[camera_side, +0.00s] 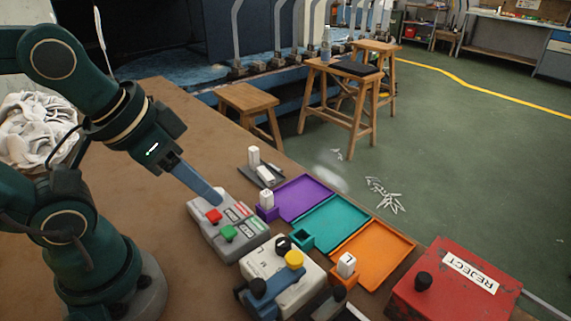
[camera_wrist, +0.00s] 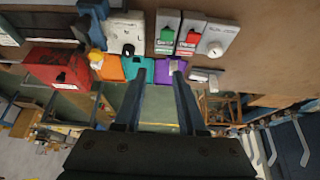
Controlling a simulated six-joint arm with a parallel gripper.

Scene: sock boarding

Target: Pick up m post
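I cannot read which white post is the m post. One white post (camera_side: 266,198) stands in the purple socket and another (camera_side: 346,264) stands in the orange socket; both carry small dark marks. The teal socket (camera_side: 301,240) looks empty. On a grey holder (camera_side: 249,171) behind, one white post (camera_side: 253,156) stands upright and another white piece (camera_side: 265,174) appears to lie tilted. My gripper (camera_side: 213,196) is above the grey button box, left of the purple socket. In the wrist view my gripper (camera_wrist: 161,62) has its fingers apart with nothing visible held between them.
Purple (camera_side: 305,197), teal (camera_side: 335,222) and orange (camera_side: 374,252) trays line the table edge. The button box (camera_side: 228,225) has red and green buttons. A white machine with black and yellow knobs (camera_side: 284,268) stands in front. A red REJECT box (camera_side: 452,285) is at right.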

